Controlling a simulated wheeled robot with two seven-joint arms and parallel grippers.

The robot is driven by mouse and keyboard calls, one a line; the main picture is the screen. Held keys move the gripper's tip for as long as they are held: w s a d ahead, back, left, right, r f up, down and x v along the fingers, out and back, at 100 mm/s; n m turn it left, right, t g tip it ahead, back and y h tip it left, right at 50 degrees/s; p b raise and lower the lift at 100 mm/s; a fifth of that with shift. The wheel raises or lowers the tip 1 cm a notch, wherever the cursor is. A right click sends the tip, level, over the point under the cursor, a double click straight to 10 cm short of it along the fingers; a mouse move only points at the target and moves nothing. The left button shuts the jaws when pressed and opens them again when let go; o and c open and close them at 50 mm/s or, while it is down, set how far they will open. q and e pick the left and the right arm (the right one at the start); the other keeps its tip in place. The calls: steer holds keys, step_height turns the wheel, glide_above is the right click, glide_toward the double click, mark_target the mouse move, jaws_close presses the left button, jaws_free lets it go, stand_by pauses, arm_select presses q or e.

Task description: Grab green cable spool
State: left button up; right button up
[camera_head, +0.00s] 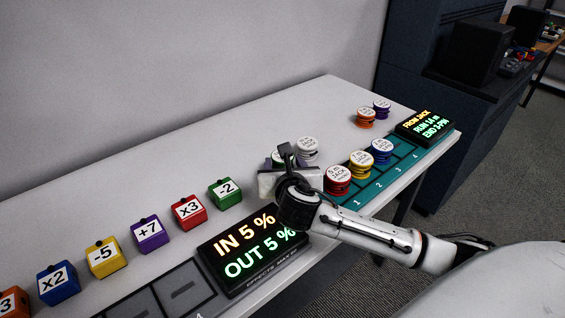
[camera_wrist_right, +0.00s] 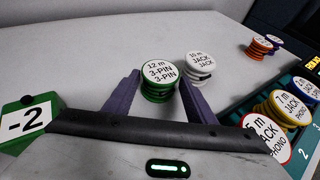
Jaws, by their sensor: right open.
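The green cable spool (camera_wrist_right: 158,88) has a white top reading "12 m 3-PIN 3-PIN". In the right wrist view it stands between the two open fingers of my right gripper (camera_wrist_right: 157,98), toward their tips. In the head view the green spool (camera_head: 279,157) is mostly hidden behind my right gripper (camera_head: 285,160). The right jaws are apart; I cannot tell whether a finger touches the spool. My left gripper is not in view.
A white spool (camera_wrist_right: 201,62) stands close beside the right finger. Red (camera_head: 338,181), yellow (camera_head: 361,164) and blue (camera_head: 382,151) spools sit on the teal numbered tray (camera_head: 357,203). Orange (camera_head: 365,118) and purple (camera_head: 381,107) spools stand farther back. A green "-2" block (camera_wrist_right: 27,122) is left of the gripper.

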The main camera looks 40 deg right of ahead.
steer(key=shift+x, duration=1.35)
steer(key=c, duration=0.8)
